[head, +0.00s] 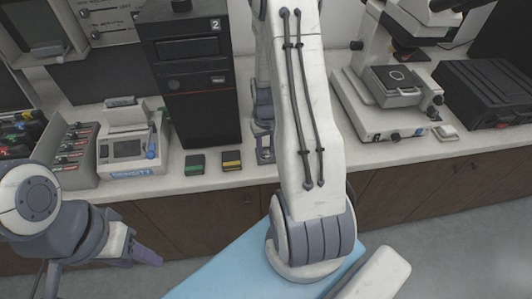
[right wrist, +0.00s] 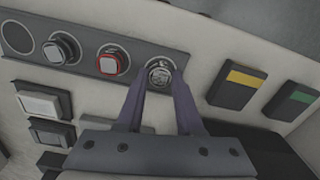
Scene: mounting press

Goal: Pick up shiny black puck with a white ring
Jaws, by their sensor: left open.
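In the right wrist view, a small round, shiny dark piece with a pale rim (right wrist: 160,72) sits at the end of a grey strip holder; it looks like the black puck with a white ring. My right gripper (right wrist: 159,80) has one finger on each side of it, tips level with it. I cannot tell whether the fingers touch it. In the head view my right gripper (head: 264,152) is low over the counter, partly behind my own arm; the puck is hidden there. My left gripper (head: 148,257) is open and empty at the lower left, away from the counter.
The grey strip (right wrist: 85,55) also holds a red-ringed piece (right wrist: 112,62), a pale square-topped piece (right wrist: 62,48) and a dark round place (right wrist: 18,38). Blocks with yellow (head: 231,161) and green (head: 195,164) stripes lie nearby. A black tower (head: 200,95) and a microscope (head: 395,90) flank the arm.

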